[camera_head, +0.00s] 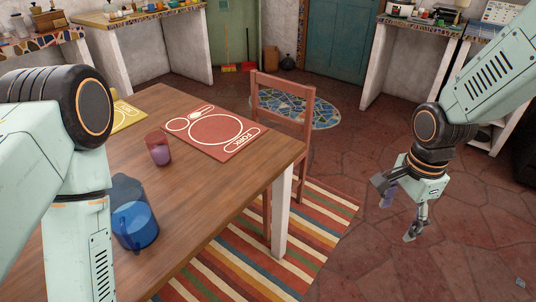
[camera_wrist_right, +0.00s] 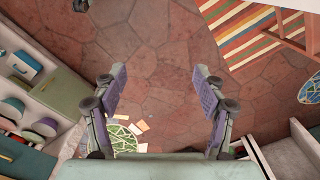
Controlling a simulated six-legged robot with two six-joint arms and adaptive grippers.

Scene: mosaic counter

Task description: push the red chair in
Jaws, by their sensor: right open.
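The red chair (camera_head: 283,93) stands at the far right side of the wooden table (camera_head: 190,228) in the head view, its backrest upright and its lower part partly hidden by the table. One of its legs shows below the table edge. In the right wrist view, part of a reddish wooden frame, likely the chair (camera_wrist_right: 298,38), shows at the top right. My right gripper (camera_head: 402,213) hangs to the right of the chair, apart from it, open and empty above the tiled floor. It also shows in the right wrist view (camera_wrist_right: 160,95). My left gripper is out of view; only my left arm shows.
A striped rug (camera_head: 322,211) lies below. A round mosaic (camera_head: 325,118) is behind the chair. Open floor (camera_head: 365,265) lies right of the rug.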

